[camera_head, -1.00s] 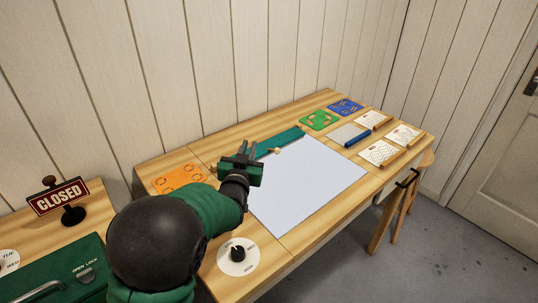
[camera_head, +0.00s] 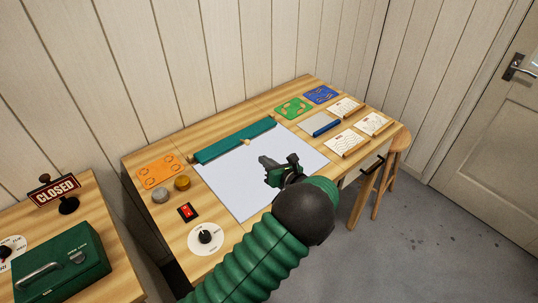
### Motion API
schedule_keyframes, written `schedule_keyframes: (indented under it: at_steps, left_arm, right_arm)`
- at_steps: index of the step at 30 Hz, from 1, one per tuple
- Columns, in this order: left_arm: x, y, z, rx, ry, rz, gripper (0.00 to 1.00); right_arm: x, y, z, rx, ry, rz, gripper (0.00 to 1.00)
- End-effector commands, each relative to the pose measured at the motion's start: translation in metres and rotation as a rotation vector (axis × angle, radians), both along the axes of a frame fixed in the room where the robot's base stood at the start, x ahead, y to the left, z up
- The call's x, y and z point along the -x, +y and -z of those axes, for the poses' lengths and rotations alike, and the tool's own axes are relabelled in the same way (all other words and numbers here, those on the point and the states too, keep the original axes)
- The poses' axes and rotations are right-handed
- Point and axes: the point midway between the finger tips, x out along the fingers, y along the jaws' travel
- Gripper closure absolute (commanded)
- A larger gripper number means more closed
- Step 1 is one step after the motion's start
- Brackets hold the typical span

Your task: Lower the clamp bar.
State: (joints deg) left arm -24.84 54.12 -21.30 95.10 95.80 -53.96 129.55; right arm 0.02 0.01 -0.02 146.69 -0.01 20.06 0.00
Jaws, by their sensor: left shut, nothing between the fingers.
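The clamp bar (camera_head: 235,141) is a long dark green bar across the back of the white panel (camera_head: 228,184) on the wooden table. A small light wooden knob (camera_head: 246,142) sits at its front edge, near the middle. My left gripper (camera_head: 270,168) is shut and empty over the panel, in front of the bar and to the right of the knob, apart from both. My forearm and the gripper hide the front right part of the panel. My right gripper is not in view.
On the table's left are an orange stencil (camera_head: 160,171), two round pieces, a red switch (camera_head: 187,212) and a dial (camera_head: 205,238). A stool (camera_head: 397,145) stands beyond.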

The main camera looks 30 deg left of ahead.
Motion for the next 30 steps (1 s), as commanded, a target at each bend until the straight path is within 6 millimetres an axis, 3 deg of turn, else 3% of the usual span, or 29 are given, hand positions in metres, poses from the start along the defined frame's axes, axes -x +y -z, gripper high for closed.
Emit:
schedule_keyframes:
  at_steps: [6, 12, 24, 30]
  left_arm:
    - [-0.020, 0.038, 0.011, -0.004, 0.003, -0.001, 1.00]
    - [-0.033, 0.062, 0.018, -0.007, 0.002, 0.000, 1.00]
    - [-0.037, 0.069, 0.021, -0.005, 0.004, 0.002, 1.00]
    - [-0.040, 0.074, 0.005, 0.061, 0.027, -0.002, 1.00]
  right_arm:
    - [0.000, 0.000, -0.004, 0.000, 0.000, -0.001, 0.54]
    - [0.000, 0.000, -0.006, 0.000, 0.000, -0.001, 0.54]
    - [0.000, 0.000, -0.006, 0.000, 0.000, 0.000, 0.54]
    - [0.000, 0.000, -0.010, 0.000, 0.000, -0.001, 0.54]
